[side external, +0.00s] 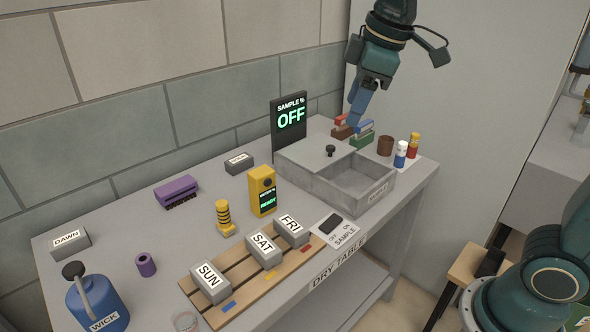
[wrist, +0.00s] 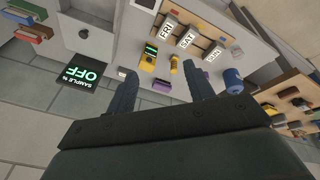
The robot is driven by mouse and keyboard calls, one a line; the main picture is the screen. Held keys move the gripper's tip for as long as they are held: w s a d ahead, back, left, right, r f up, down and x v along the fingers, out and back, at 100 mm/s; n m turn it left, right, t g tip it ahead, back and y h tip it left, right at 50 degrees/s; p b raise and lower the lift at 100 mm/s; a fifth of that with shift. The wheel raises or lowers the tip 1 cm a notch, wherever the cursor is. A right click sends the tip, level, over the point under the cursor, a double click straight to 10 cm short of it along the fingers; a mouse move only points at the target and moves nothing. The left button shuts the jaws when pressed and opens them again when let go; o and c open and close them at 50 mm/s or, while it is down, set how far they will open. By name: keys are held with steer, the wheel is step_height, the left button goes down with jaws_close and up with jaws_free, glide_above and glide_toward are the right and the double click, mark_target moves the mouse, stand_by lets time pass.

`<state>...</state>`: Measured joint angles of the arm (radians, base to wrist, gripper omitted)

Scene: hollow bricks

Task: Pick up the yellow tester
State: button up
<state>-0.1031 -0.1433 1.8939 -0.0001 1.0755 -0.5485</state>
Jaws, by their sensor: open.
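The yellow tester (side external: 262,190) stands upright on the grey table, its green display reading READY. In the wrist view the tester (wrist: 148,59) is small and far off, between the two fingers and closer to the left one. My gripper (side external: 357,112) is open and empty, raised at the back right of the table, up and to the right of the tester. The wrist view shows its two fingers (wrist: 161,80) spread wide, touching nothing.
A yellow-and-black striped post (side external: 225,219) stands just left of the tester. A wooden rack (side external: 232,296) with lettered grey bricks lies in front. A grey sample box (side external: 375,189) and an OFF display (side external: 290,122) stand to the right. A purple brush (side external: 177,190) lies behind left.

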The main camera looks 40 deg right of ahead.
steer(key=w+a+f+n, duration=0.1)
steer(key=w+a+n, duration=0.2)
steer(key=w, duration=0.5)
steer(key=n+g, duration=0.4)
steer(key=n, duration=0.6)
glide_above(224, 214)
steer(key=w, duration=0.2)
step_height(224, 214, down, 18)
steer(key=shift+s+d+r, duration=0.15)
steer(key=shift+s+d, duration=0.05)
steer(key=shift+d, duration=0.15)
steer(key=shift+f, duration=4.25)
steer(key=shift+s+f, duration=0.1)
steer(key=shift+f, duration=2.5)
